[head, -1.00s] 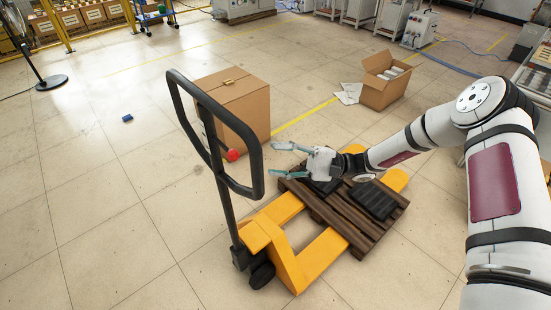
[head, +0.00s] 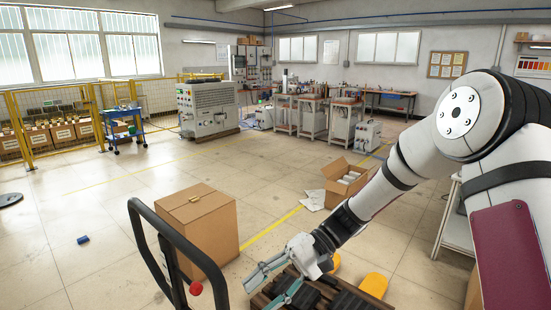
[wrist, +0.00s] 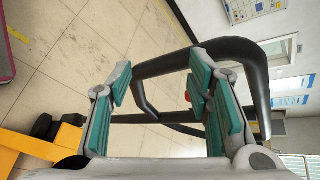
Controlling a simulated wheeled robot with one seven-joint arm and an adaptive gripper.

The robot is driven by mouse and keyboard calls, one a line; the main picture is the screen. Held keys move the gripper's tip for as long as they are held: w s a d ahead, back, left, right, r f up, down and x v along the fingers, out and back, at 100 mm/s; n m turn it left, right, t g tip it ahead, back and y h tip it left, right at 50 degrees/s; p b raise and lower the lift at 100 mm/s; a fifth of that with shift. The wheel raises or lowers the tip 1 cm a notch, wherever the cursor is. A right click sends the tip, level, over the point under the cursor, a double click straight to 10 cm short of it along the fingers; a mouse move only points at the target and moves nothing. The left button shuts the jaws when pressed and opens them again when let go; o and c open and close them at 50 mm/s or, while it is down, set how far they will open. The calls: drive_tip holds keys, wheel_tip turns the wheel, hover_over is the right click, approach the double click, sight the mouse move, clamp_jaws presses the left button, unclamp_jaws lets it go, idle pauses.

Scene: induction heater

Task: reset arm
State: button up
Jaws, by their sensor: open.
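My gripper (head: 272,282) is open and empty in the head view, at the end of my arm that reaches in from the right. It is above a dark wooden pallet (head: 262,299), just right of the black handle (head: 190,250) of a yellow pallet jack (head: 373,284). In the wrist view, the teal-padded fingers of my gripper (wrist: 165,105) are spread apart. The black handle loop (wrist: 190,62) shows beyond and between them. I cannot tell from this view how far the handle is from the fingertips.
A closed cardboard box (head: 205,222) stands behind the handle. An open box (head: 342,185) is on the floor farther right. A grey machine (head: 208,108) and workbenches (head: 345,118) line the back. The floor at left is mostly clear, with a small blue object (head: 83,240).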

drive_tip(key=s+d+r+t+h, duration=0.5)
drive_tip(key=s+d+r, duration=0.3)
drive_tip(key=d, duration=0.2)
drive_tip(key=s+d+r+t+h, duration=0.6)
drive_tip(key=s+d+r+t, duration=0.1)
drive_tip(key=d, duration=0.4)
drive_tip(key=shift+s+r+m+t, duration=0.3)
drive_tip(key=shift+s+r, duration=0.15)
drive_tip(key=shift+r, duration=0.4)
drive_tip(key=shift+a, duration=0.1)
